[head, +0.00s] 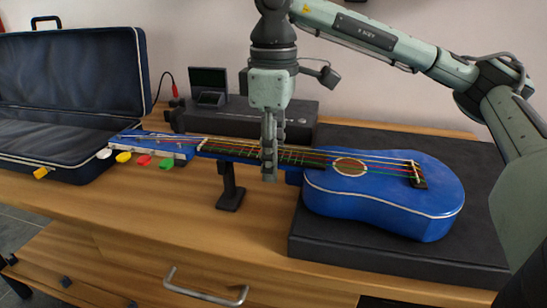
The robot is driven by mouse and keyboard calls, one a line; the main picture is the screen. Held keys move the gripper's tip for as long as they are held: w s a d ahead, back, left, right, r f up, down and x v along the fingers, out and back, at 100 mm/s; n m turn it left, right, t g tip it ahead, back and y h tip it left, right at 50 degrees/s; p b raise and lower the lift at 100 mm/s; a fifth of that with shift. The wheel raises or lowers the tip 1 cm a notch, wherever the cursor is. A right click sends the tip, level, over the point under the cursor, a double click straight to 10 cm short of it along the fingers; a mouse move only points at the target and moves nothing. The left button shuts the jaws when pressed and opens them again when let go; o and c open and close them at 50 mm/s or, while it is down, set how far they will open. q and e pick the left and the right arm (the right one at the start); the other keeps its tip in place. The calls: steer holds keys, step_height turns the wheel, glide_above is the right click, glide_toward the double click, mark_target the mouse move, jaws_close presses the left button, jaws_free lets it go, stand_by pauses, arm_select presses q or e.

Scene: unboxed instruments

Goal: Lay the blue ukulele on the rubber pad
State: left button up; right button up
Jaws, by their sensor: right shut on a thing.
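The blue ukulele (385,195) lies face up, its neck (225,150) pointing left and its headstock with coloured pegs at the left end. Its body is over the dark rubber pad (330,242); I cannot tell whether it touches the pad or hangs just above it. My right gripper (269,165) comes down from above and is shut on the neck near the body. The gripper hides part of the neck and strings. My left gripper is out of view.
A small black stand (230,192) rises beneath the neck. An open dark case (70,95) lies at the left. A black box (250,113) with a small screen (208,85) stands behind the neck. The wooden top (150,205) is clear in front, above a drawer handle (205,292).

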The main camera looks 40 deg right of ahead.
steer(key=shift+f+b, duration=0.35)
steer(key=shift+b, duration=0.1)
stand_by(0.7)
steer(key=o, duration=1.3)
steer(key=shift+c, duration=0.2)
step_height(320, 180, up, 12)
stand_by(0.4)
